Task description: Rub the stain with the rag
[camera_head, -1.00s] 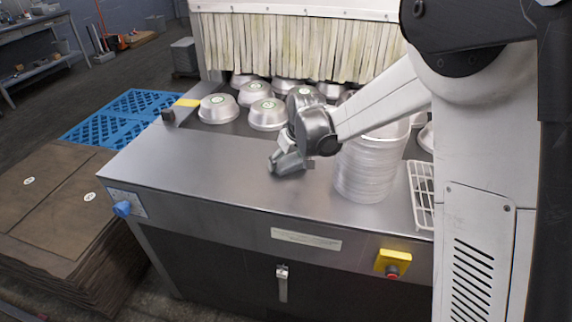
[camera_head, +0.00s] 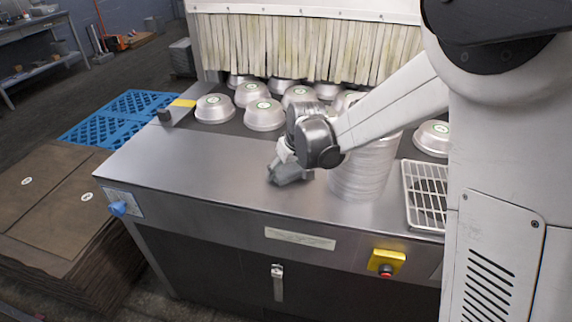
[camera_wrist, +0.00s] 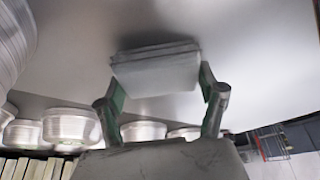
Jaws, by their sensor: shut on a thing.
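My gripper (camera_head: 287,170) is low over the steel table top (camera_head: 200,165), left of the stacked pans. In the wrist view, my gripper (camera_wrist: 160,88) is shut on a grey folded rag (camera_wrist: 155,70), one finger on each side of it. The rag (camera_head: 290,176) also shows in the head view at the bottom of the gripper, at or very near the table surface. I cannot tell if it presses on the metal. I cannot make out a stain in either view.
A tall pan stack (camera_head: 362,170) stands just right of my gripper. Several upturned pans (camera_head: 264,115) sit behind, before a strip curtain (camera_head: 290,45). A white wire rack (camera_head: 425,190) lies at the right. The table's left and front areas are clear.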

